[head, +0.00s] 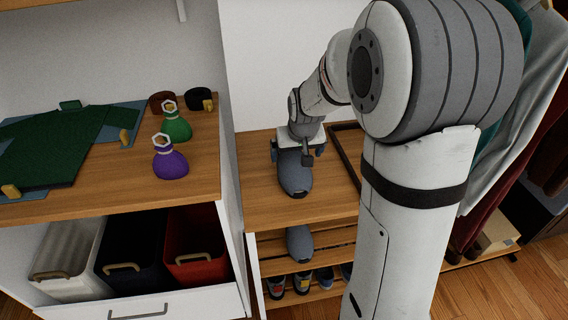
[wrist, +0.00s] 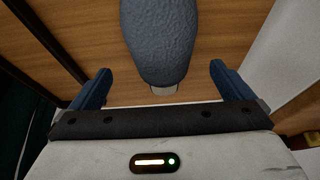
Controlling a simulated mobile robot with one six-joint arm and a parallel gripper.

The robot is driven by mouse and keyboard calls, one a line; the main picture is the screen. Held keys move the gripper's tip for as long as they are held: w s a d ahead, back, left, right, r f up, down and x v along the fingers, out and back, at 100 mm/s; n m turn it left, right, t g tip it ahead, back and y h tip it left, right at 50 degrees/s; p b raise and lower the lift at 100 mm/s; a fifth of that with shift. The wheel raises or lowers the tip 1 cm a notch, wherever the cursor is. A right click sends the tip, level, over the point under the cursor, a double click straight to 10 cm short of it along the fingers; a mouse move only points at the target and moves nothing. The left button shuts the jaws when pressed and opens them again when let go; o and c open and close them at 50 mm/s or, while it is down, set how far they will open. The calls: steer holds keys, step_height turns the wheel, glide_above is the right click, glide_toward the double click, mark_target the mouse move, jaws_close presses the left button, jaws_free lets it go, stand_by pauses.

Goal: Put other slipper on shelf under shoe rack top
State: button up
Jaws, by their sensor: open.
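A grey-blue slipper (head: 296,175) lies on the wooden top of the shoe rack (head: 262,205). My gripper (head: 298,152) is over its rear end, with the fingers spread. In the wrist view the slipper (wrist: 160,40) reaches in between the two blue fingers of my open gripper (wrist: 160,88), with a gap on both sides. A matching slipper (head: 300,243) rests on the slatted shelf (head: 272,257) just under the rack top. Its rear part is hidden under the top.
A dark frame or tray (head: 345,145) lies on the rack top to the right. Several shoes (head: 302,283) stand on the lower shelf. Clothes hang at right.

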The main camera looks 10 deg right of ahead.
mark_target(294, 162)
steer(key=x, duration=0.8)
steer(key=shift+w+a+b, duration=0.1)
steer(key=shift+b, duration=0.3)
steer(key=c, duration=1.2)
steer(key=shift+o, duration=0.2)
step_height(294, 162, up, 10)
steer(key=shift+p, duration=0.95)
steer(key=f+p, duration=0.1)
steer(key=p, duration=0.1)
steer(key=shift+p, duration=0.35)
steer(key=f+p, duration=0.1)
steer(key=p, duration=0.1)
steer(key=s+f+p, duration=0.1)
steer(key=f+p, duration=0.1)
steer(key=p, duration=0.1)
steer(key=shift+s+f, duration=0.25)
steer(key=shift+f, duration=0.1)
steer(key=shift+s+f+p, duration=0.2)
steer(key=shift+f+p, duration=0.3)
steer(key=shift+f, duration=0.1)
